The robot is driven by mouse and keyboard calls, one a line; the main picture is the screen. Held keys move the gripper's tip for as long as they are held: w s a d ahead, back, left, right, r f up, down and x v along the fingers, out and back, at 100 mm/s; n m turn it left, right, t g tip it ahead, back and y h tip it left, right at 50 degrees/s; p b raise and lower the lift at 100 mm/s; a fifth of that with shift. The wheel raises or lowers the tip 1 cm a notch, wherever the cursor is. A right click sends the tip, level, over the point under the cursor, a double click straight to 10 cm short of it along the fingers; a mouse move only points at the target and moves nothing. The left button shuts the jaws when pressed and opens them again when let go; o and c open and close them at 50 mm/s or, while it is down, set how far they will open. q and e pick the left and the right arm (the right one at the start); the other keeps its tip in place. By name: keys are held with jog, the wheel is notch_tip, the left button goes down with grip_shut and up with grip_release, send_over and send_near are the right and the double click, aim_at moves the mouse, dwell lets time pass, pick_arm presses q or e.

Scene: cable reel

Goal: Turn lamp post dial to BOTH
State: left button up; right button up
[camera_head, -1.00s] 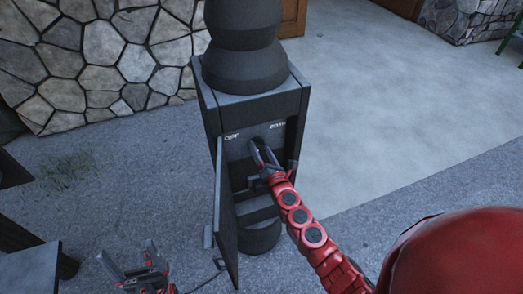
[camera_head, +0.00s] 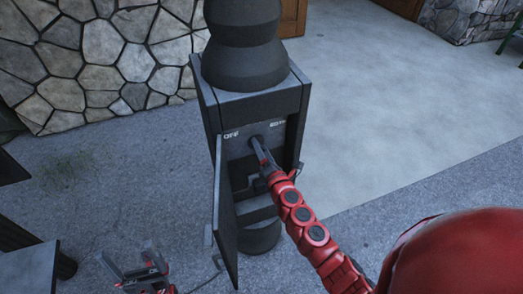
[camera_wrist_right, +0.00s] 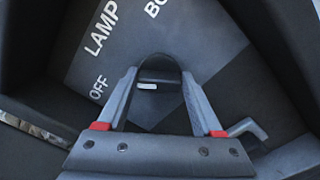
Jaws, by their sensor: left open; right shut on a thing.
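The dark lamp post (camera_head: 242,75) stands mid-view in the head view, its box open at the front. Inside, the panel has OFF (camera_head: 231,134) at left and BOTH (camera_head: 278,124) at right. In the right wrist view the black dial (camera_wrist_right: 157,72) bears a short white mark and sits between the fingers of my right gripper (camera_wrist_right: 158,80), which is shut on it. The mark's setting is unclear. The wrist view also shows OFF, LAMP and a cut-off BO. In the head view my right gripper (camera_head: 260,147) hides most of the dial. My left gripper (camera_head: 128,260) is open and empty, low at left.
The box's open door (camera_head: 226,215) hangs on the left, between my two grippers. A grey latch-like part (camera_wrist_right: 246,130) lies right of the fingers in the wrist view. A stone wall (camera_head: 100,60) stands behind; paving at right is clear.

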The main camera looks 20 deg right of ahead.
jog(key=shift+f+m+b, duration=0.15)
jog(key=shift+m+b, duration=0.15)
jog(key=shift+m, duration=2.45)
jog(key=shift+f+m+b, duration=0.15)
jog(key=shift+m+b, duration=0.2)
jog(key=shift+m, duration=2.45)
jog(key=shift+f+m+b, duration=0.15)
jog(key=shift+m+b, duration=0.15)
jog(key=shift+m, duration=2.45)
jog(key=o, duration=1.4)
jog(key=shift+c, duration=0.2)
jog(key=shift+s, duration=0.1)
jog(key=s+b, duration=0.2)
jog(key=s, duration=1.5)
jog(key=shift+s+d, duration=0.15)
jog(key=shift+d, duration=0.1)
